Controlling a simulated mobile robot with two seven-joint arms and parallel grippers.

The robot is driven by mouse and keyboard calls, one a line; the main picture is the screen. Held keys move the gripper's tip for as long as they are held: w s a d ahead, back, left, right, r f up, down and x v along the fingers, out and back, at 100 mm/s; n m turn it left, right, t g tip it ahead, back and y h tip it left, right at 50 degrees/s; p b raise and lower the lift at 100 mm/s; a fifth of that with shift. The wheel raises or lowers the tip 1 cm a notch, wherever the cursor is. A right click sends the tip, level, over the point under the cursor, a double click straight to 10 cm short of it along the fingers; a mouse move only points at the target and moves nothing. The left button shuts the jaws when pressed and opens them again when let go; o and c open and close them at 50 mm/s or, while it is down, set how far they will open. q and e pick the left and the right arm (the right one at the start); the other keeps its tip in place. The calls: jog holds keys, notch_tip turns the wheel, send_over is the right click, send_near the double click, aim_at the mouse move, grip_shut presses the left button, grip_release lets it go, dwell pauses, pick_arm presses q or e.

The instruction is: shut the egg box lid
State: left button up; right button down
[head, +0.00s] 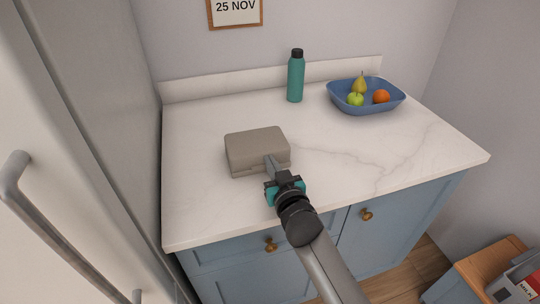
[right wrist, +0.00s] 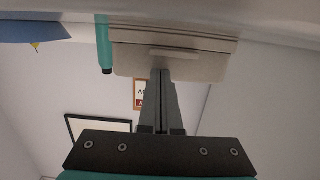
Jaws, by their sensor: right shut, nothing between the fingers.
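The egg box (head: 247,157) is a grey-beige box on the white worktop, near its front left part. Its lid (head: 254,137) is down over the base, with a seam low on the front; I cannot tell whether a slight gap is left there. My right gripper (head: 270,161) is shut and empty, its fingertips at the front of the box, right of its middle. In the right wrist view, which is upside down, the closed fingers (right wrist: 160,76) overlap the edge of the lid (right wrist: 135,60). Contact is unclear. My left gripper is not in view.
A teal bottle (head: 296,78) stands behind the box. A blue bowl (head: 349,101) with a pear, a green apple and an orange stands at the back right. The worktop (head: 400,165) is clear to the right. A tall pale door with a handle (head: 15,185) is at the left.

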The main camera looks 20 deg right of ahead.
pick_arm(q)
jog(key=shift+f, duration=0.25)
pick_arm(e)
jog(key=shift+s+f, duration=0.15)
jog(key=shift+f, duration=0.5)
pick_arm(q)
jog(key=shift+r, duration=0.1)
pick_arm(e)
jog(key=shift+r, duration=0.1)
jog(key=shift+r+p, duration=0.6)
jog(key=shift+r, duration=0.1)
notch_tip(320, 180, up, 3)
jog(key=p, duration=0.3)
jog(key=shift+f, duration=0.1)
jog(key=s+f+b, duration=0.1)
jog(key=s+f, duration=0.5)
jog(key=s, duration=0.1)
jog(key=shift+a+f+b, duration=0.1)
jog(key=shift+b, duration=0.3)
jog(key=shift+s+f, duration=0.25)
jog(key=shift+s, duration=0.15)
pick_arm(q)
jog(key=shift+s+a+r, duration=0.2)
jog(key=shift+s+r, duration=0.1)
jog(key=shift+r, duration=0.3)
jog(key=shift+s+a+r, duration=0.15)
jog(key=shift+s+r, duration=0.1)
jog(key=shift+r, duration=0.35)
